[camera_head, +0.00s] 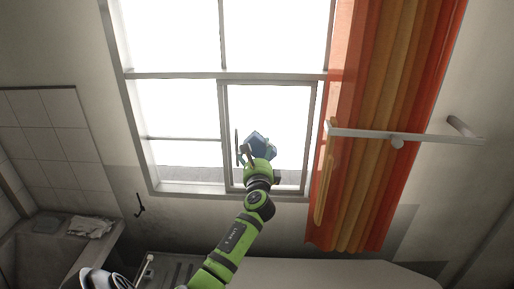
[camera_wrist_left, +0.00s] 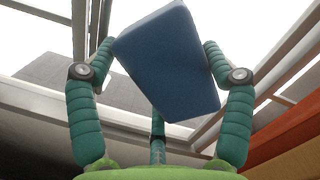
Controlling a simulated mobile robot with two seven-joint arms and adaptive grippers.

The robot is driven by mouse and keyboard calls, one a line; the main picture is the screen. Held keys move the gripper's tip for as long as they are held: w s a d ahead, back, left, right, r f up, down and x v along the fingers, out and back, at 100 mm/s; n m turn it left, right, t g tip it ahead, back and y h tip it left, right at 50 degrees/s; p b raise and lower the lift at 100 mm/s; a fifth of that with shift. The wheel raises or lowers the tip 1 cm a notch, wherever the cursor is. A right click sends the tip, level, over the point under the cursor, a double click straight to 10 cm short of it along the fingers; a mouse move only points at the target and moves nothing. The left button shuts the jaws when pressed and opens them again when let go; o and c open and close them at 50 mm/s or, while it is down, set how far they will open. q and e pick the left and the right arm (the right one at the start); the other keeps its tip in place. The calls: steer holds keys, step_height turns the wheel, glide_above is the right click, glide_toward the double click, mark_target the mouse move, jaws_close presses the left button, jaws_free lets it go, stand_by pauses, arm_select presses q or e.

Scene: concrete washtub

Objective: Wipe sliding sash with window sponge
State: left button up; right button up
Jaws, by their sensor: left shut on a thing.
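The window sponge (camera_head: 257,137) is a blue block. The sliding sash (camera_head: 312,138) is the grey-framed pane at the lower right of the window. The gripper and sponge are in front of its lower left part in the head view. I cannot tell whether the sponge touches the pane. My right gripper is not in view.
An orange curtain (camera_head: 375,120) hangs right of the sash, with a white rail (camera_head: 410,134) in front of it. A dark upright bar (camera_head: 237,147) stands close left of the gripper. A grey cloth (camera_head: 91,226) lies on a ledge at lower left.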

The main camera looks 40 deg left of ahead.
arm_select(q)
steer(key=shift+s+d, duration=0.5)
steer(key=shift+s, duration=0.05)
steer(key=shift+v, duration=0.8)
steer(key=shift+a, duration=0.1)
step_height(320, 180, down, 9)
steer(key=w+b, duration=0.3)
steer(key=b, duration=0.8)
steer(key=shift+w+d+b+x, duration=0.1)
steer(key=shift+b+x, duration=0.55)
steer(key=shift+x, duration=0.6)
steer(key=shift+w+d+b+x, duration=0.15)
steer(key=shift+b+x, duration=0.5)
steer(key=shift+x, duration=0.65)
steer(key=shift+b+x, duration=0.45)
steer(key=shift+x, duration=0.3)
